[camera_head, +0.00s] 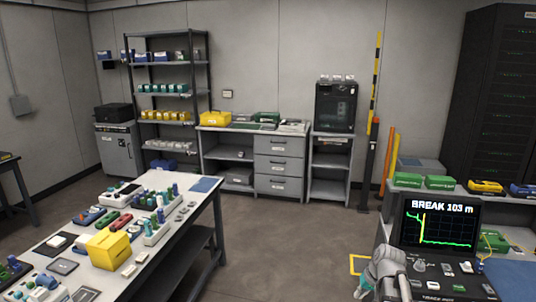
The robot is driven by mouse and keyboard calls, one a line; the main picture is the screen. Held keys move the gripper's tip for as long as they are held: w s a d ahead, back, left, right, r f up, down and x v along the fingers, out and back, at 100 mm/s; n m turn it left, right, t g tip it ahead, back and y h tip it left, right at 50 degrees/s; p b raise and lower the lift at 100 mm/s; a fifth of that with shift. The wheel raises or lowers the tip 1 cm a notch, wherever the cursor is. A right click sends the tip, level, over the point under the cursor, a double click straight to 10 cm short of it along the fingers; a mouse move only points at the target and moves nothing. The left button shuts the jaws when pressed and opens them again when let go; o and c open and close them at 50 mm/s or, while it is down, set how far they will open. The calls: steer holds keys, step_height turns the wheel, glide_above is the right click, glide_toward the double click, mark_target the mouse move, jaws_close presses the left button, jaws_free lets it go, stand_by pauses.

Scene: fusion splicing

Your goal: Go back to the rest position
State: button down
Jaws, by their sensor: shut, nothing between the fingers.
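My gripper (362,291) is at the lower right, at the end of my grey arm. It is small in the picture and looks shut and empty. It is beside the left edge of an instrument (440,264) with a dark screen. The screen (440,224) reads "BREAK 103 m" above a green trace with a yellow vertical line. Whether my gripper touches the instrument cannot be told. The lower part of my arm is cut off by the picture's bottom edge.
A workbench (207,205) on the left holds a yellow box (108,248) and several small tools and bottles. Shelves (165,95), a drawer cabinet (278,165) and a dark rack (497,95) line the back. Green cases (440,182) sit at the right. The middle floor (290,235) is clear.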

steer(key=s+a+n+g+h+p, duration=0.1)
steer(key=s+a+g+h, duration=0.1)
steer(key=s+a, duration=0.8)
steer(key=shift+s+a+h, duration=0.2)
steer(key=shift+a+h, duration=0.3)
steer(key=shift+a, duration=0.6)
steer(key=shift+r, duration=0.1)
